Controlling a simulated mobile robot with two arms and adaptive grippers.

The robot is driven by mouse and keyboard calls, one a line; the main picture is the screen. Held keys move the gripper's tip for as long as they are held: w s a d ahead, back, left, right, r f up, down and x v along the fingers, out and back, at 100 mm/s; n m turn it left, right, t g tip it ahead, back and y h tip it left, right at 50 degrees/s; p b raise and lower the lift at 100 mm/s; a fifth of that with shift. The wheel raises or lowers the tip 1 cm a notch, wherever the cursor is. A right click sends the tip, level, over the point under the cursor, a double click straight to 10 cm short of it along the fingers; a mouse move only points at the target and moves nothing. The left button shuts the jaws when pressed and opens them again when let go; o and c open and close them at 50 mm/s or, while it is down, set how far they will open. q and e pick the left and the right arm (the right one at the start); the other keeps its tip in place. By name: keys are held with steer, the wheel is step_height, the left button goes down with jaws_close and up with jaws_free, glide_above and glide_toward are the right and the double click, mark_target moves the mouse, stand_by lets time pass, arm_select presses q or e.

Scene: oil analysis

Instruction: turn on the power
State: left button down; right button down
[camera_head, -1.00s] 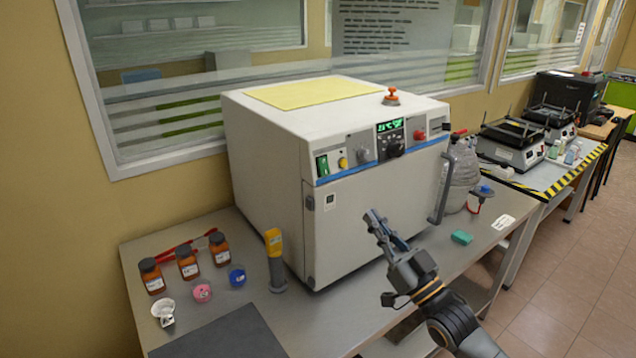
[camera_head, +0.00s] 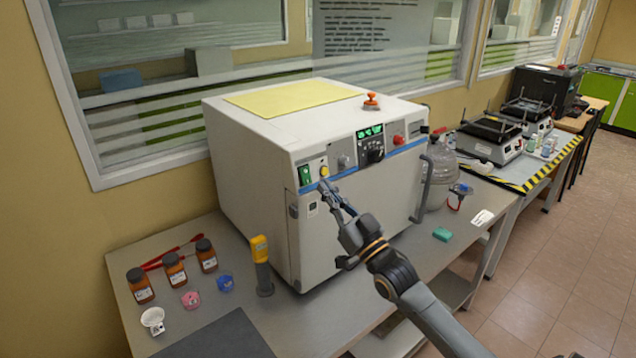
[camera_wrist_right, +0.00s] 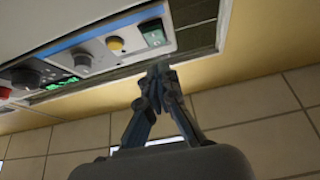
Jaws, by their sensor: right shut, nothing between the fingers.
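The white oven-like machine (camera_head: 350,230) stands on the grey bench. Its front panel carries a green rocker switch (camera_head: 305,174) at the left end, then a yellow button (camera_head: 324,171), knobs and a lit green display (camera_head: 370,132). My right gripper (camera_head: 325,187) is shut and empty, its tips just below the switch and the yellow button. In the right wrist view, the green switch (camera_wrist_right: 153,33) and yellow button (camera_wrist_right: 115,44) are above the shut fingertips (camera_wrist_right: 157,72). I cannot tell whether the tips touch the panel. My left gripper is out of view.
A yellow-topped handheld device (camera_head: 261,262) stands left of the machine, near brown bottles (camera_head: 172,270) and small pink and blue items. A teal block (camera_head: 442,234) and a glass vessel (camera_head: 440,185) are at its right. An orange-red knob (camera_head: 371,102) is on top.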

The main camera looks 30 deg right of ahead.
mark_target(309, 181)
steer(key=shift+w+a+f+p, duration=0.1)
steer(key=shift+w+f+p, duration=0.2)
steer(key=shift+w, duration=0.6)
steer(key=shift+w+a+f+p, duration=0.15)
steer(key=shift+w+f, duration=0.25)
steer(key=shift+w, duration=0.5)
steer(key=shift+d, duration=0.1)
steer(key=w+t+b, duration=0.1)
steer(key=b, duration=0.2)
steer(key=shift+f, duration=0.3)
steer(key=shift+r+y, duration=0.1)
steer(key=shift+y, duration=0.2)
steer(key=shift+s, duration=0.2)
